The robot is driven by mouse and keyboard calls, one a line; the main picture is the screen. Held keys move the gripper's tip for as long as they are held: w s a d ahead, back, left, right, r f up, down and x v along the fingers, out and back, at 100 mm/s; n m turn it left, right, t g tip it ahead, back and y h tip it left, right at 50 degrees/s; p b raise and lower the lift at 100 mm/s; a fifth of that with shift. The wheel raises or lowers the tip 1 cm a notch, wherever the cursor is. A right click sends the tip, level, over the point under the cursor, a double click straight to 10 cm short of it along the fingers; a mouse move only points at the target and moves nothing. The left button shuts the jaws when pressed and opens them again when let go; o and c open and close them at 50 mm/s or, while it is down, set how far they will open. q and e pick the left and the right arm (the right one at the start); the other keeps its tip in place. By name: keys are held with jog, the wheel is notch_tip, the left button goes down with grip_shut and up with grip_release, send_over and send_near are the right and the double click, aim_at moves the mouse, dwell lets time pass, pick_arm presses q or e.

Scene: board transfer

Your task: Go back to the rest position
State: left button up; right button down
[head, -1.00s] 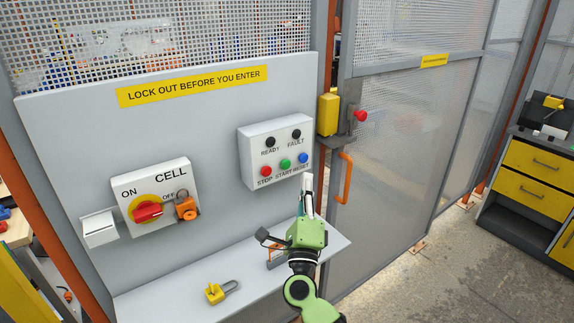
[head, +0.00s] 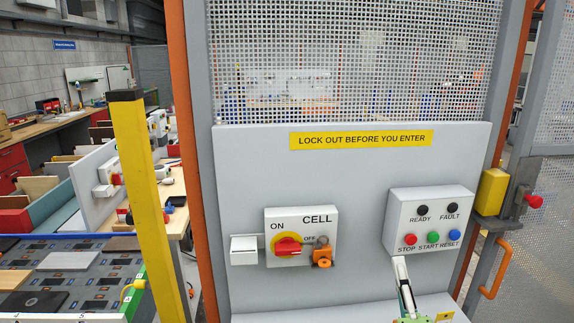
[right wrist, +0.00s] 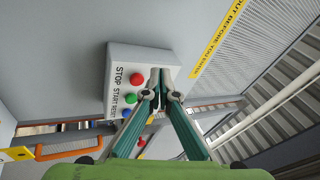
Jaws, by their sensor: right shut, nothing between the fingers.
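My right gripper (head: 400,262) shows at the bottom of the head view, in front of the panel and below the button box (head: 428,222). Its fingers are shut and empty. In the right wrist view the closed fingertips (right wrist: 160,75) point toward the button box (right wrist: 122,62), and their tips overlap its edge in the picture; I cannot tell whether they touch. My left gripper is not in view.
The CELL switch box (head: 300,222) has a red knob (head: 288,246) and an orange padlock (head: 322,258). A yellow post (head: 142,190) stands left of the panel, beside a conveyor (head: 70,270) with boards. The gate's orange handle (head: 497,268) is at right.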

jog(key=s+a+f+n+g+y, duration=0.5)
jog(key=a+f+n, duration=0.2)
jog(key=s+a+f+n+g+y, duration=0.4)
jog(key=a+f+n, duration=0.3)
jog(key=f, duration=0.1)
jog(key=s+d+f+n+g+h, duration=0.25)
jog(key=s+f, duration=0.25)
jog(key=s, duration=0.3)
jog(key=s+d+f+n+g+h, duration=0.1)
jog(key=s+d+f+g+h, duration=0.1)
jog(key=s+d+f+g, duration=0.35)
jog(key=s+d+f+n+g+h, duration=0.1)
jog(key=s+d+f+g+h, duration=0.15)
jog(key=s, duration=0.65)
notch_tip(320, 180, down, 29)
jog(key=s+g+b, duration=0.1)
jog(key=s+b, duration=0.1)
jog(key=s+d+f+g, duration=0.1)
jog(key=s+d+f, duration=0.1)
jog(key=s+f, duration=1.4)
jog(key=shift+s+f+b, duration=0.4)
jog(key=shift+f, duration=0.1)
